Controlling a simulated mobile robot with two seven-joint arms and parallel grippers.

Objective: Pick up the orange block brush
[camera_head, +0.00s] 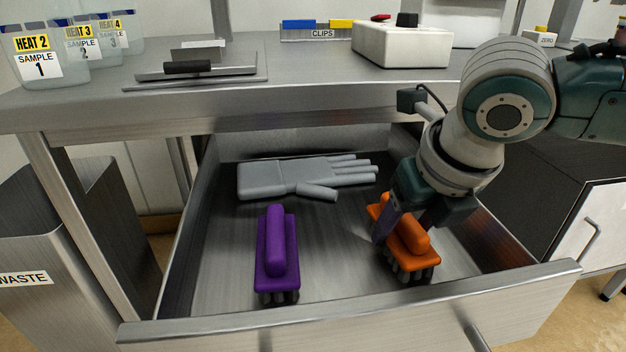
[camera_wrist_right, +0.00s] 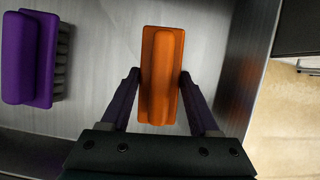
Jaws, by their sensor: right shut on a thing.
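The orange block brush (camera_head: 409,238) is in the right part of the open drawer, bristles down. In the right wrist view the orange brush (camera_wrist_right: 161,75) lies between the two fingers of my right gripper (camera_wrist_right: 160,88). My right gripper (camera_head: 388,222) reaches down into the drawer and is shut on the brush; its fingers are at the brush's sides. In the head view the gripper covers part of the brush. I cannot tell whether the bristles touch the drawer floor. My left gripper is not in view.
A purple block brush (camera_head: 277,250) and a grey glove (camera_head: 290,180) lie in the same drawer (camera_head: 215,285). The drawer's front wall and right wall stand close to the orange brush. The worktop (camera_head: 300,95) overhangs the drawer's back. A waste bin (camera_head: 50,240) stands left.

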